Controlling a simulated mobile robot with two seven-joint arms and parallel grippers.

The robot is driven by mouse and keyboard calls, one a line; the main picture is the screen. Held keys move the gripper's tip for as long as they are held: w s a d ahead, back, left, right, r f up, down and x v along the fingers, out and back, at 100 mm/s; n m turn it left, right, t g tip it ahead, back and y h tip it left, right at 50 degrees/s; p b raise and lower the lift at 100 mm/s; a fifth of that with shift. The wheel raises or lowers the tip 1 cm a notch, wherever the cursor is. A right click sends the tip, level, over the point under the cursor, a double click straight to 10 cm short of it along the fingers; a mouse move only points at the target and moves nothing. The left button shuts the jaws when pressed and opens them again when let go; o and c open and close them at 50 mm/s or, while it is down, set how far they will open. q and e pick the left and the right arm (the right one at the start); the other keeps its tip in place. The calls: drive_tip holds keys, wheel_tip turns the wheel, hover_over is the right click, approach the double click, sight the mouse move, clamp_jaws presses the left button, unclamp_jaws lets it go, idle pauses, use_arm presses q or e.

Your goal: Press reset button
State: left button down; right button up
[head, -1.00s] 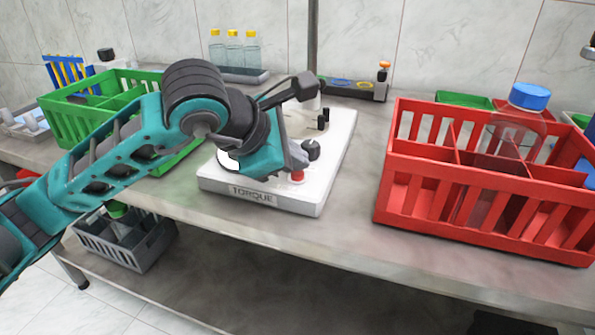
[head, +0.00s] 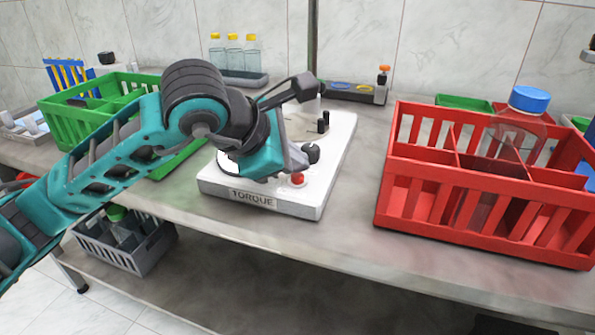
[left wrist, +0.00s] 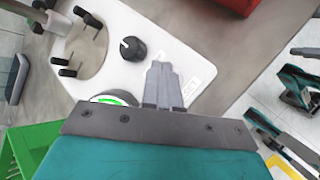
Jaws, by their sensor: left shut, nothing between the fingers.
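The white torque device (head: 215,183), labelled TORQUE, stands on the metal bench. A round red button (head: 298,180) sits near its front right corner, beside a black knob (head: 312,153). My left gripper (head: 299,163) is shut and empty, pointing down just above and behind the button, with a small gap apparent. In the left wrist view the shut fingers (left wrist: 163,85) reach over the white plate near the black knob (left wrist: 132,48), and the red button is hidden there. A round dial with a green lit arc (left wrist: 110,100) shows partly.
A red crate (head: 430,190) holding a blue-capped bottle (head: 528,100) stands to the right. A green crate (head: 70,125) stands on the left, behind my arm. Black pegs (head: 323,122) rise from the device. Bench space between device and red crate is clear.

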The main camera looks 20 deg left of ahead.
sight(293, 181)
use_arm(q)
drive_tip(key=shift+r, duration=0.5)
drive_tip(key=shift+r, duration=0.1)
wheel_tip(293, 181, up, 5)
drive_tip(key=p, duration=0.3)
drive_tip(key=shift+s, duration=0.1)
idle(0.7)
